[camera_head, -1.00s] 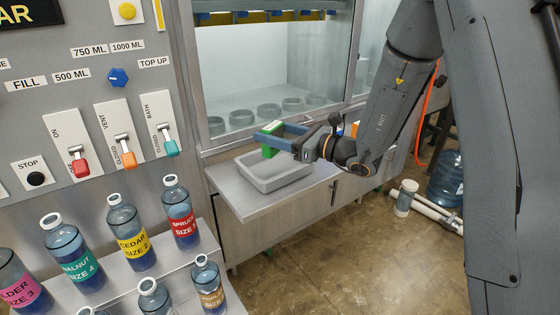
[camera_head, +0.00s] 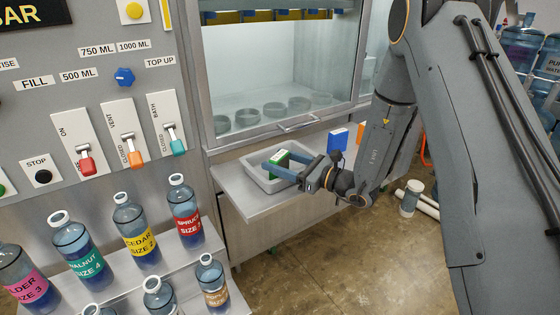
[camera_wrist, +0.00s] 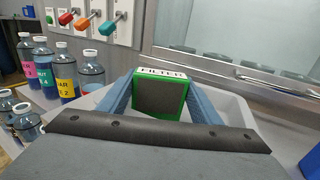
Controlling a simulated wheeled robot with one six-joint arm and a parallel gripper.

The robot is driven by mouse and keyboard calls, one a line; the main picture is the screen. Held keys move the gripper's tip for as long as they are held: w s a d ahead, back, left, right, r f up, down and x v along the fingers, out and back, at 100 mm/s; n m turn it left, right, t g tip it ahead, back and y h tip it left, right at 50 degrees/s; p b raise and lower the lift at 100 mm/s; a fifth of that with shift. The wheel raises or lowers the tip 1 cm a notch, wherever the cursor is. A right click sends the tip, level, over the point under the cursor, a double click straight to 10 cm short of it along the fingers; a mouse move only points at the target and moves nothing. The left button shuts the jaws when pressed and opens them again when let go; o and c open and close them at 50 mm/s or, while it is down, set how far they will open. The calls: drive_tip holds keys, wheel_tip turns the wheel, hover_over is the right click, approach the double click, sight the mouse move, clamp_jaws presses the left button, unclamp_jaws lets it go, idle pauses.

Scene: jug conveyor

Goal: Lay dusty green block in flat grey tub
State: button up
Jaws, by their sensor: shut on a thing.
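The green block (camera_head: 279,159) has a dark grey face and a white top strip reading FILTER, as the wrist view (camera_wrist: 160,92) shows. My gripper (camera_head: 283,165) is shut on it, with one blue finger on each side. The flat grey tub (camera_head: 248,171) stands on a metal counter. The block is upright, within the tub's outline in the head view. The gripper and block hide part of the tub. I cannot tell whether the block touches the tub's floor. The tub's rim also shows in the wrist view (camera_wrist: 263,125).
The counter (camera_head: 238,199) is bare in front of the tub. A blue block (camera_head: 338,139) and an orange block (camera_head: 360,132) stand to the right. A glass-fronted cabinet (camera_head: 280,70) is behind. Several labelled bottles (camera_head: 186,212) stand at the left, below a switch panel.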

drive_tip(key=o, duration=1.1)
drive_tip(key=shift+f, duration=0.1)
drive_tip(key=shift+c, duration=0.2)
